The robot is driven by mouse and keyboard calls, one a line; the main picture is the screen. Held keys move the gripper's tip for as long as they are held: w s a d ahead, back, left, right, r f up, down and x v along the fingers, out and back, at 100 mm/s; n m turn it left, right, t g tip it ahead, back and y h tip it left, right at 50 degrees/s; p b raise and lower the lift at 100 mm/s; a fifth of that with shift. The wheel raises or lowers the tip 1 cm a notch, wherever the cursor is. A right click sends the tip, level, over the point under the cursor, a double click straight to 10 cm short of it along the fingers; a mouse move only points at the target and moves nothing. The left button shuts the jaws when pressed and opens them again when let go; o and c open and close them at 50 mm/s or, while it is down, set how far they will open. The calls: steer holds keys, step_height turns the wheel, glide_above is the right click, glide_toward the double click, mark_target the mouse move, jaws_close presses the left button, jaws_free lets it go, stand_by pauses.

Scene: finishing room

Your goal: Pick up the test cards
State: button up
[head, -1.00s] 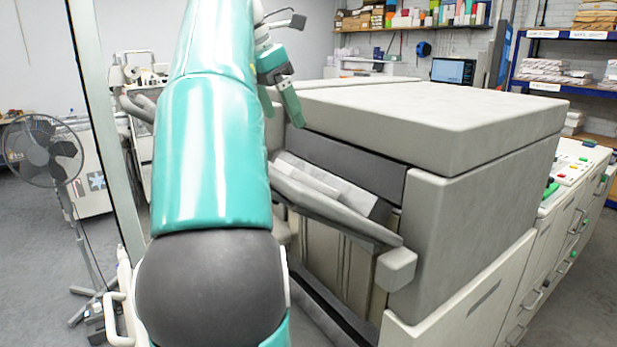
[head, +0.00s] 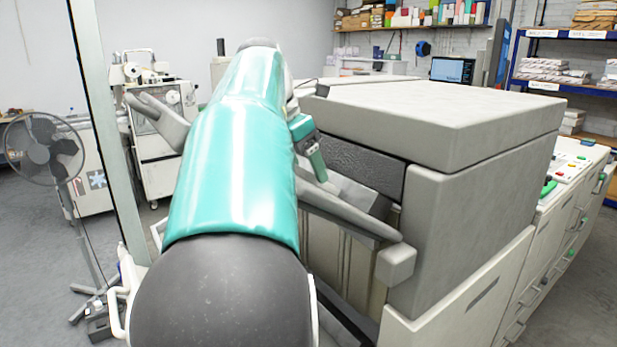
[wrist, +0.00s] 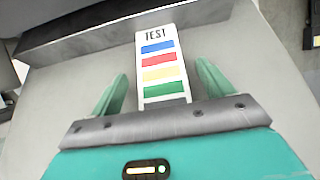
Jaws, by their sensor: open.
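The test card (wrist: 161,66) shows in the wrist view as a white strip marked TEST with blue, red, yellow and green bars. I cannot tell whether it is one card or a stack. It lies on a pale grey surface (wrist: 235,60). My gripper (wrist: 163,88) is open, with one green finger on each side of the card and a gap on both sides. The card's near end is hidden behind the gripper's grey bar. In the head view my gripper (head: 317,165) is low over the sloping tray (head: 350,192) of the machine; no card can be made out there.
The big grey machine (head: 480,200) fills the right, with its raised block beside my arm. A grey rail (head: 345,218) runs along the tray's front. A fan (head: 45,150) and a glass panel edge (head: 105,130) stand at left. Grey floor is open at left.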

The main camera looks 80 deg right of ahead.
steer(key=shift+s+f, duration=0.15)
steer(key=shift+c, duration=0.2)
steer(key=c, duration=1.1)
